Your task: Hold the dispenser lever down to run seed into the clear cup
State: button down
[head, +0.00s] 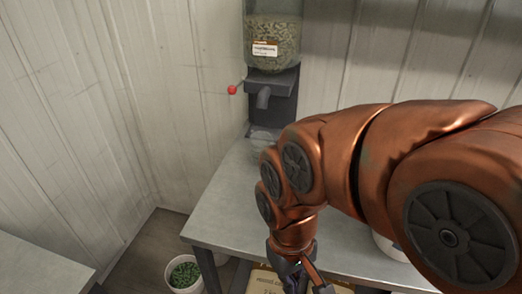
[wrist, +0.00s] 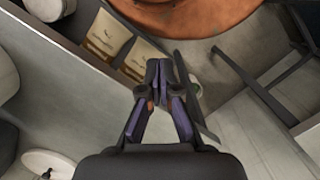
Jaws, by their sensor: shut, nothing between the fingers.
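The seed dispenser (head: 271,45) stands against the back wall, its clear hopper full of pale green seed. Its lever (head: 232,90) ends in a red knob and sticks out to the left. The grey spout (head: 263,98) points down. The clear cup (head: 262,137) is on the table below the spout, partly hidden by my arm. My gripper (head: 299,285) is low at the table's front edge, well away from the lever and cup. In the wrist view my gripper (wrist: 166,72) points downward, fingers together and empty.
The metal table (head: 222,209) has clear room at its left. A white bucket of green pellets (head: 185,272) stands on the floor. Paper bags (wrist: 107,34) are below my gripper. A white container (head: 388,246) is partly behind my arm.

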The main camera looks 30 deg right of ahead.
notch_tip(320, 180, up, 8)
jog(key=p, duration=0.2)
jog(key=shift+f, duration=0.2)
dwell(0.7)
